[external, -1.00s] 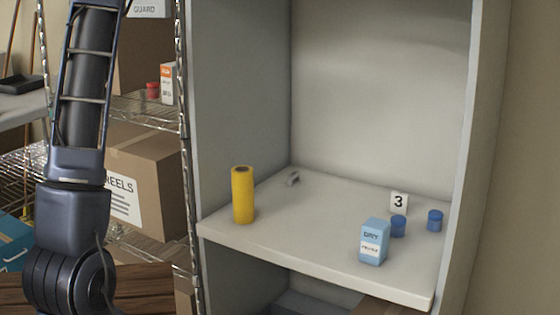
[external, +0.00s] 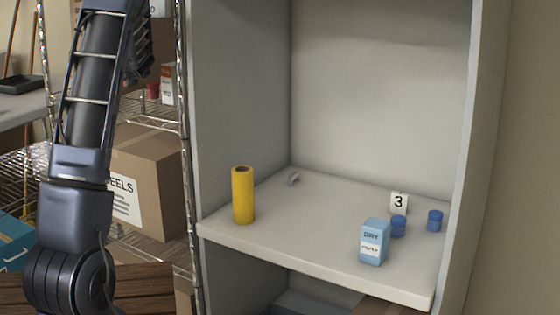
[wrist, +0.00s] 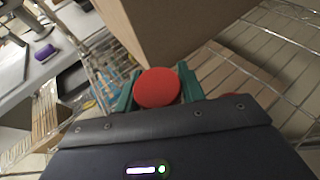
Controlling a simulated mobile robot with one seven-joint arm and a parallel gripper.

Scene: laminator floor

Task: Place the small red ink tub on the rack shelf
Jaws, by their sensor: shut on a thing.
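In the wrist view, a small red tub (wrist: 158,88) with a round lid sits between the green fingers of my gripper (wrist: 160,82). The fingers are shut on its sides. In the external view my arm stands at the left, and its upper part hides most of the gripper and held tub. The wire rack shelf (external: 145,108) is behind the arm. Another red tub (external: 153,90) stands on that shelf, beside a white and orange carton (external: 167,85). In the wrist view, wire shelf grid (wrist: 285,50) lies beyond the fingers.
A large cardboard box (wrist: 180,25) stands close ahead of the fingers in the wrist view. The grey cabinet shelf (external: 300,235) holds a yellow cylinder (external: 243,195), a blue carton (external: 373,242) and two blue tubs (external: 398,226).

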